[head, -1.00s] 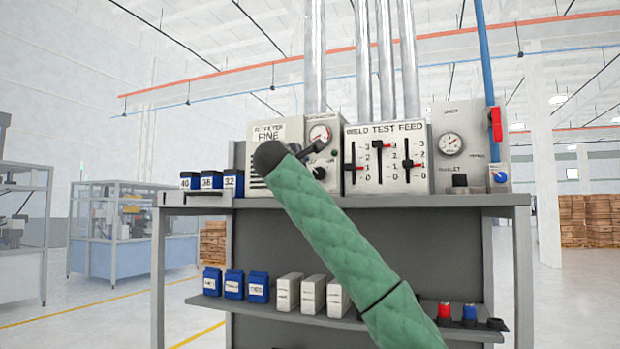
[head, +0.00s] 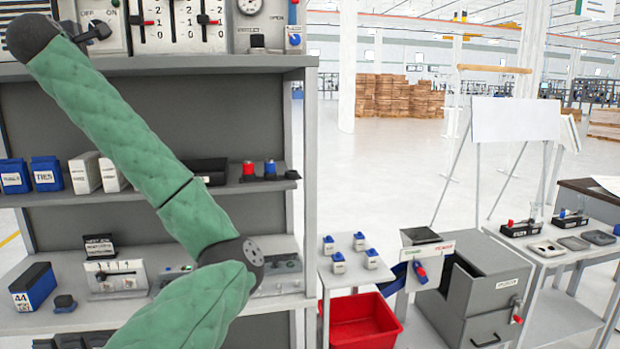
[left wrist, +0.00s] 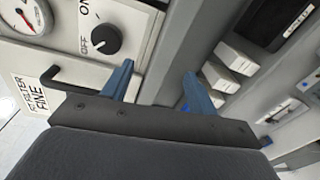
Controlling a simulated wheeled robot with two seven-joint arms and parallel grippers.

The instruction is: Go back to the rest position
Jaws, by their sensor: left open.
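My left gripper (left wrist: 157,76) is open in the left wrist view, with two blue fingers apart and nothing between them. Beyond the fingers are a control panel with a black OFF/ON knob (left wrist: 106,39) and a FILTER FINE label (left wrist: 35,101). In the head view my green-sleeved arm runs from the bottom up to the upper left, ending in a dark joint in front of the panel (head: 130,32). The gripper's fingers cannot be made out there. My right gripper is not in view.
A grey shelf unit (head: 200,66) stands close behind my arm, with blue boxes (head: 46,172) and white boxes on it. To the right are a red bin (head: 362,322), a grey metal box (head: 490,285) and a side table (head: 548,250). Open floor lies beyond.

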